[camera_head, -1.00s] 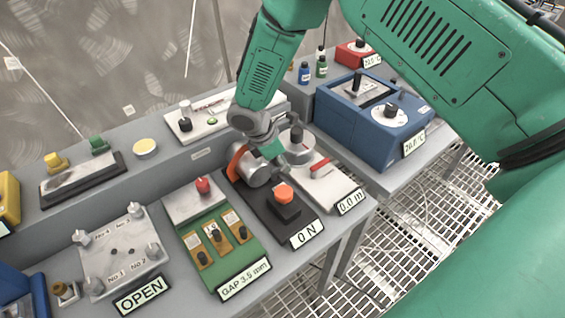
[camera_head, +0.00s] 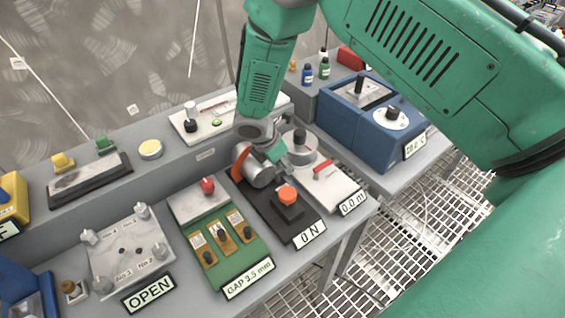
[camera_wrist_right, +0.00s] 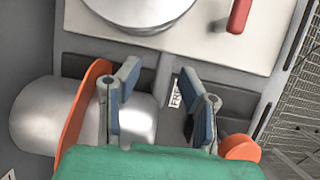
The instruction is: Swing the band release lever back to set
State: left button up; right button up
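The unit with the "0 N" sign has a black base (camera_head: 262,205), a steel cylinder (camera_head: 258,174) with a curved orange piece (camera_head: 238,163) on its left end, and an orange knob (camera_head: 286,194). I cannot tell for sure which part is the band release lever. My right gripper (camera_head: 274,155) is over the back of this unit, partly hiding it. In the right wrist view my right gripper (camera_wrist_right: 160,92) is open, its blue-padded fingers apart. A white label (camera_wrist_right: 176,97) reading about "FREE" shows between them. The cylinder lies beside the left finger. My left gripper is out of view.
Right of this unit is a white plate with a round drum (camera_head: 300,150), a red handle (camera_head: 322,165) and a "0.0 m" sign. A green gap panel (camera_head: 232,263) is at its left. A blue box (camera_head: 352,138) stands behind right. Bench edge and grating lie in front.

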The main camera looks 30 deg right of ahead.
jog(key=shift+r, duration=0.1)
jog(key=shift+a+r, duration=0.1)
jog(key=shift+r, duration=0.2)
jog(key=v, duration=1.1)
jog(key=shift+a+r, duration=0.1)
jog(key=shift+a, duration=0.05)
